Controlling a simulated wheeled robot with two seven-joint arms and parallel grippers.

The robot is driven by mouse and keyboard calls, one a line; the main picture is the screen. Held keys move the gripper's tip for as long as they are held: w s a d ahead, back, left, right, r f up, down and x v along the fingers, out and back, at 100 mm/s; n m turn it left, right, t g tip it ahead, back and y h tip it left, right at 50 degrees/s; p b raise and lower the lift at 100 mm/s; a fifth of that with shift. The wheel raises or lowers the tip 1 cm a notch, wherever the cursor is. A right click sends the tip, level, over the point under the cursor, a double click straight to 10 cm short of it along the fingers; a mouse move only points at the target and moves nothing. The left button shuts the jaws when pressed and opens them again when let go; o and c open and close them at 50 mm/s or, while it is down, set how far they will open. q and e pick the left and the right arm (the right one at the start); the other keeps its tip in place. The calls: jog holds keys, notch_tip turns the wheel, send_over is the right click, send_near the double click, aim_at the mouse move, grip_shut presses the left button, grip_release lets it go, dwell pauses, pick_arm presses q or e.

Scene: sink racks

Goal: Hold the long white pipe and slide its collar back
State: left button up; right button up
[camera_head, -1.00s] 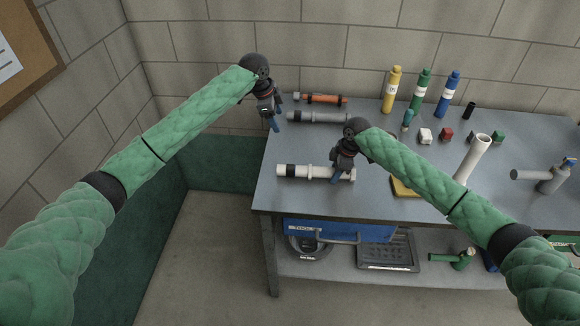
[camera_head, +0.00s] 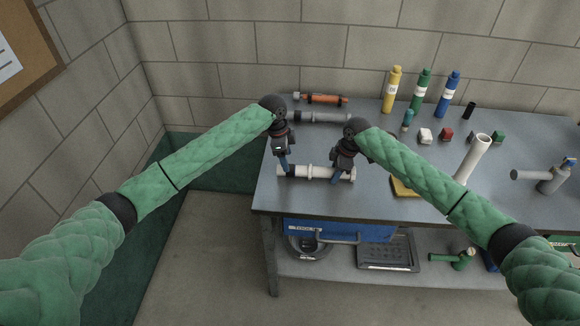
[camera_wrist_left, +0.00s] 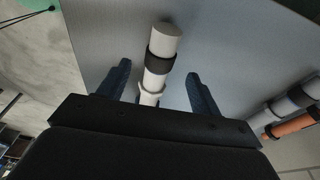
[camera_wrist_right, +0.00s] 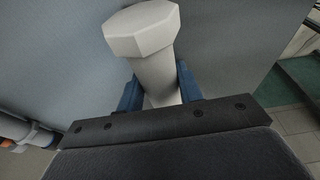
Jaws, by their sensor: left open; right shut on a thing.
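The long white pipe (camera_head: 322,173) lies along the front left of the workbench. My right gripper (camera_head: 337,180) is shut on it near its right end. The right wrist view shows the pipe's white hexagonal end (camera_wrist_right: 142,32) just beyond the fingers. My left gripper (camera_head: 286,171) is open, low over the pipe's left part. In the left wrist view its fingers stand on either side of the pipe with gaps, level with the black collar band (camera_wrist_left: 160,63). A raised white ring (camera_wrist_left: 152,89) sits nearer the wrist. In the head view the left gripper partly hides the band.
Behind lie a grey pipe (camera_head: 325,117) and an orange pipe (camera_head: 323,99). Several bottles and small blocks stand at the back right. An upright white tube (camera_head: 472,158) and a yellow item (camera_head: 402,188) are right of my right gripper.

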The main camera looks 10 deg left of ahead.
pick_arm(q)
jog(key=shift+d+f, duration=0.2)
jog(key=shift+f, duration=0.9)
jog(key=shift+d+f, duration=0.25)
jog(key=shift+f, duration=0.8)
jog(key=shift+d+f, duration=0.2)
jog(key=shift+f, duration=0.9)
jog(key=c, duration=0.9)
